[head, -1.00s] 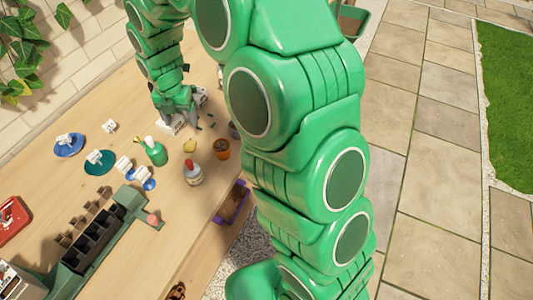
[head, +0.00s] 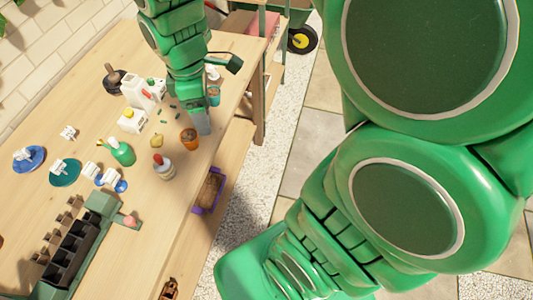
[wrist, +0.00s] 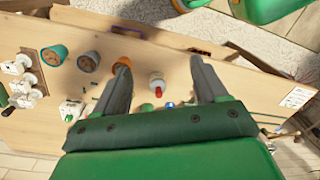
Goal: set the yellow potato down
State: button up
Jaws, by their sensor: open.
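The yellow potato (head: 157,140) lies on the wooden bench in the head view, between the green spray bottle (head: 121,152) and the orange pot (head: 189,138). I cannot make it out in the wrist view. My gripper (head: 203,124) is over the bench, beyond the orange pot and apart from the potato. In the wrist view my gripper (wrist: 164,82) has its two grey fingers spread wide. A white bottle with a red cap (wrist: 157,82) shows in the gap between them, farther off; nothing is held.
The red-capped bottle (head: 163,168) stands near the potato. White bottles (head: 137,92) stand at the back. A black seedling tray (head: 75,245) is at the front left, and a purple-edged tray (head: 218,178) sits lower by the bench edge. Bare bench (head: 150,205) lies in front.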

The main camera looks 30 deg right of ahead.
jog(key=s+d+r+m, duration=0.1)
jog(key=s+d+m, duration=0.2)
jog(key=s+m, duration=0.4)
jog(key=s+d+r+m, duration=0.1)
jog(key=s+d+m, duration=0.2)
jog(key=s+m, duration=0.4)
jog(key=s, duration=0.3)
jog(key=shift+s+g, duration=0.35)
jog(key=shift+g, duration=0.05)
